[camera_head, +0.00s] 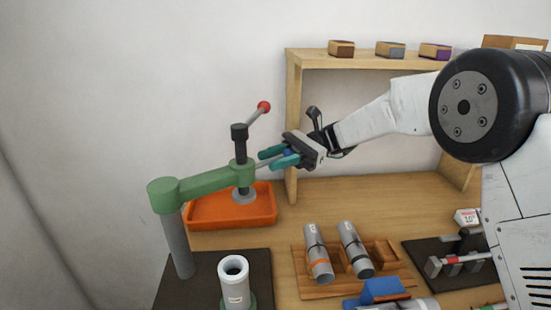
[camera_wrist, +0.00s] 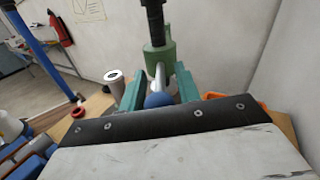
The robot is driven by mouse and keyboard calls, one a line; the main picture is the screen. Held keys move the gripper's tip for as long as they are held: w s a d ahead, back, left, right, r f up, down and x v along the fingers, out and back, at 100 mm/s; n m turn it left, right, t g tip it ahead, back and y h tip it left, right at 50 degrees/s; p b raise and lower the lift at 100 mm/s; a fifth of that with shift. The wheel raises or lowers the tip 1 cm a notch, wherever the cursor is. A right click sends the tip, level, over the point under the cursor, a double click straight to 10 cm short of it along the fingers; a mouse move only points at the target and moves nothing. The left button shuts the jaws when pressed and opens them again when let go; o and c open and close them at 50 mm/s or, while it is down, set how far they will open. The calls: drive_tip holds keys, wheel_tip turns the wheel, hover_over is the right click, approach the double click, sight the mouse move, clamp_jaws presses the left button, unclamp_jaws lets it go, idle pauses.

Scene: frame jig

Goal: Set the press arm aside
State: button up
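The green press arm (camera_head: 208,183) reaches right from the top of a grey post (camera_head: 178,240). Its head (camera_head: 242,172) carries a dark upright spindle with a red-knobbed lever (camera_head: 263,107). A thin grey handle (camera_wrist: 160,76) with a blue ball (camera_wrist: 158,100) sticks out from the head. My gripper (camera_head: 270,159) is right of the head, its teal fingers on either side of the handle. In the wrist view, the ball sits between the fingers (camera_wrist: 161,83), close to them; contact is unclear. The head (camera_wrist: 159,58) lies just beyond the fingertips.
An upright grey tube (camera_head: 235,285) stands on the dark mat in front of the press arm. An orange tray (camera_head: 205,212) is behind the head. A wooden rack (camera_head: 330,290) with two cylinders is to the right. A wooden shelf (camera_head: 292,120) stands behind my gripper.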

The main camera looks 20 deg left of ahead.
drive_tip(key=v, duration=0.7)
drive_tip(key=shift+w+d, duration=0.25)
